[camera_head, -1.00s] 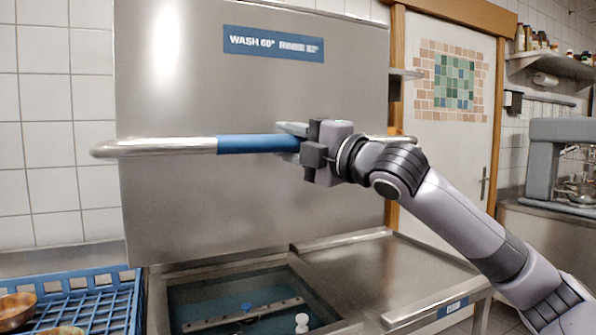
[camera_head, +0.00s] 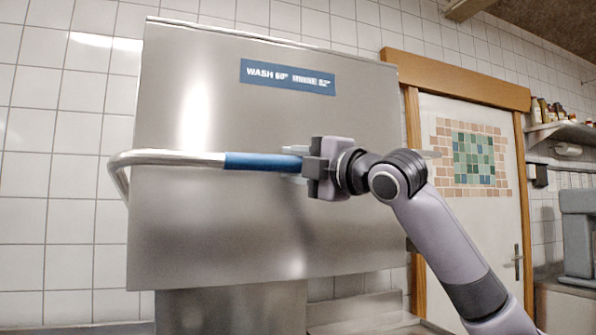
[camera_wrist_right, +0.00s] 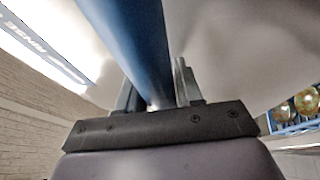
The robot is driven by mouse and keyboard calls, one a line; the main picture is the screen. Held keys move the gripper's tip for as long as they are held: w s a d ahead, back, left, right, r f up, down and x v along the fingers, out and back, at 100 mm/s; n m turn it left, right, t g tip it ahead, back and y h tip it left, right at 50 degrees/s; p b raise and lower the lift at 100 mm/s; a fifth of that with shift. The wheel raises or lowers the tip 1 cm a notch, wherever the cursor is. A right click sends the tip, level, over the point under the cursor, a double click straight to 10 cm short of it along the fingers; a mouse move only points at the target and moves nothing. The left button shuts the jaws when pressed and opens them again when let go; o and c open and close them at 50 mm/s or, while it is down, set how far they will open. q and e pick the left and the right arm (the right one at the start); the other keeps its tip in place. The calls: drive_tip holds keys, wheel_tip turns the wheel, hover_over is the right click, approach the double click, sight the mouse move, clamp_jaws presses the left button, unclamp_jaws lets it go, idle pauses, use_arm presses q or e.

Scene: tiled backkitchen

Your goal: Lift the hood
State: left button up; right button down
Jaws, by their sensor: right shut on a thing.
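My right gripper (camera_head: 300,163) is shut on the handle near the right end of the blue sleeve. In the right wrist view the blue sleeve (camera_wrist_right: 130,40) passes between the two fingers (camera_wrist_right: 155,92). My left gripper is not in view.
A steel column (camera_head: 232,308) shows below the hood. A door with coloured tiles (camera_head: 473,158) and a wooden frame stands to the right, with a shelf of jars (camera_head: 550,112) beyond it. In the right wrist view a blue rack with bowls (camera_wrist_right: 303,105) shows at the right edge.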

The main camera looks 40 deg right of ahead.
drive_tip(key=shift+r, duration=0.1)
drive_tip(key=c, duration=0.8)
unclamp_jaws()
drive_tip(key=shift+s+d+f, duration=0.1)
drive_tip(key=shift+s+f, duration=0.1)
drive_tip(key=shift+s, duration=0.15)
drive_tip(key=b+v, duration=0.2)
drive_tip(key=v, duration=0.4)
drive_tip(key=shift+s+d, duration=0.1)
drive_tip(key=shift+s, duration=0.1)
